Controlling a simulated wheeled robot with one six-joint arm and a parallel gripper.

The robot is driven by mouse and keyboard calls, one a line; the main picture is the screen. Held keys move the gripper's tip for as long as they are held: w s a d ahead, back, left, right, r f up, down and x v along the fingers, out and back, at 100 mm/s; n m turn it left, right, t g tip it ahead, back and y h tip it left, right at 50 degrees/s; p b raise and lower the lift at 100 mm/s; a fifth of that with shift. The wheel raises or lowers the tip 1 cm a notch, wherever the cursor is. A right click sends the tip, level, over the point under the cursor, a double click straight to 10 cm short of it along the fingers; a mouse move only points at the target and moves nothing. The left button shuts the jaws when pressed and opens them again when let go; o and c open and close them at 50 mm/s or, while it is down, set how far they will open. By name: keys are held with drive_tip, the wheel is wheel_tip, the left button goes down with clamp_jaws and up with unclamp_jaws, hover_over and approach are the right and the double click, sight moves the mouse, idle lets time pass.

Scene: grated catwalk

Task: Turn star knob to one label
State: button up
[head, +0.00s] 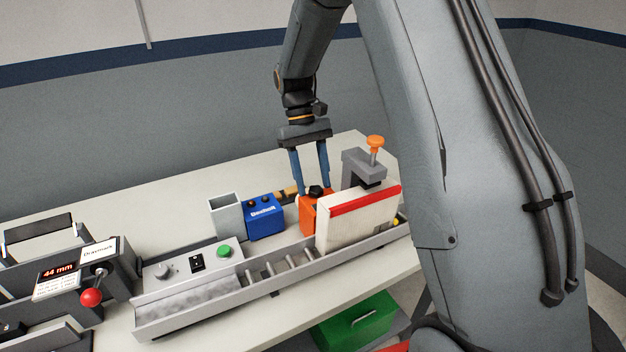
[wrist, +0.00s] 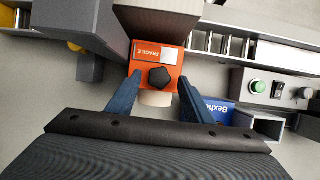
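A black star knob (head: 316,192) sits on top of a small orange box (head: 307,215) on the table, behind the roller track. My gripper (head: 312,188) points down over the orange box. In the wrist view my gripper (wrist: 160,77) is open, with one blue finger on either side of the knob and a gap to it on both sides. I cannot make out any pointer mark on the knob.
A tall cream box with a red stripe (head: 355,220) stands close in front, and a grey clamp with an orange handle (head: 375,145) rises to the right. A blue box (head: 265,222) and an open grey box (head: 226,217) stand left. The roller track (head: 205,312) runs along the front.

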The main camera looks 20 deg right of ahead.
drive_tip(key=b+v, duration=0.3)
drive_tip(key=v, duration=0.4)
drive_tip(key=shift+r, duration=0.4)
drive_tip(key=shift+w+a, duration=0.1)
